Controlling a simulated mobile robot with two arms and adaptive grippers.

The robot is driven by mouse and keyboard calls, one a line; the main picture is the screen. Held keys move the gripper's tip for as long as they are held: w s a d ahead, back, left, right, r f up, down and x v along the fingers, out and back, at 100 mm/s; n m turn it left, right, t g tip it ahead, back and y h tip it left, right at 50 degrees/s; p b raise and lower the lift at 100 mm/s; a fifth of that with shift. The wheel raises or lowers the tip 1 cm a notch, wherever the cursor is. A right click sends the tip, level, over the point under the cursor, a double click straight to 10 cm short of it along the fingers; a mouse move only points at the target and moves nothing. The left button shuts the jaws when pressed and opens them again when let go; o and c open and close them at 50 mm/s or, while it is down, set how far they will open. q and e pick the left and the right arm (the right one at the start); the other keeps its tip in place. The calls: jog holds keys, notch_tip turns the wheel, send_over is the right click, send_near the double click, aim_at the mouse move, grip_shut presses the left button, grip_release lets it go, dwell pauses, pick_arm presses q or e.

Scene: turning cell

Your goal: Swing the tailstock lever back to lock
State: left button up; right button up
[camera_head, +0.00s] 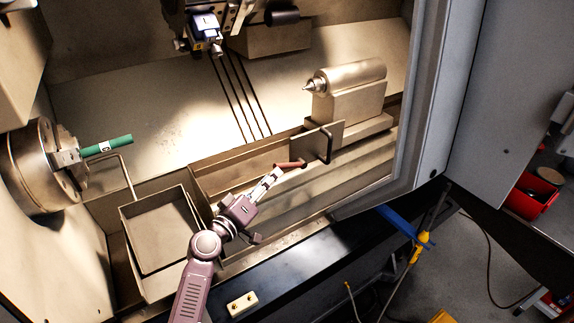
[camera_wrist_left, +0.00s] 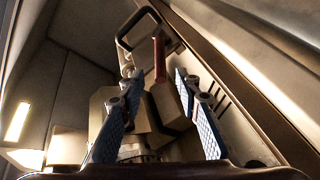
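The tailstock (camera_head: 352,98) stands at the right inside the machine, its pointed centre facing left. The red-brown lever (camera_head: 291,164) lies near its front, pointing left in the head view. In the left wrist view the lever (camera_wrist_left: 159,58) shows upright between the finger lines, beyond the tips. My left gripper (camera_head: 272,177) is just left of the lever's free end in the head view. In the left wrist view my left gripper (camera_wrist_left: 158,90) has its blue-padded fingers apart, with nothing clearly held. Whether a fingertip touches the lever cannot be told. My right gripper is out of view.
A dark loop handle (camera_head: 329,146) stands right beside the lever. A chuck (camera_head: 38,166) holds a green bar (camera_head: 106,146) at the left. An open tray (camera_head: 163,273) stands left of my left arm. The door (camera_head: 436,90) bounds the opening at the right.

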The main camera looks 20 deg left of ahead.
aim_at(283, 166)
pick_arm(q)
jog(key=w, duration=0.3)
jog(key=w+d, duration=0.1)
jog(key=w, duration=0.3)
jog(key=shift+d+p, duration=0.2)
jog(key=shift+p, duration=0.15)
jog(key=shift+c, duration=0.2)
jog(key=shift+f, duration=0.1)
grip_shut()
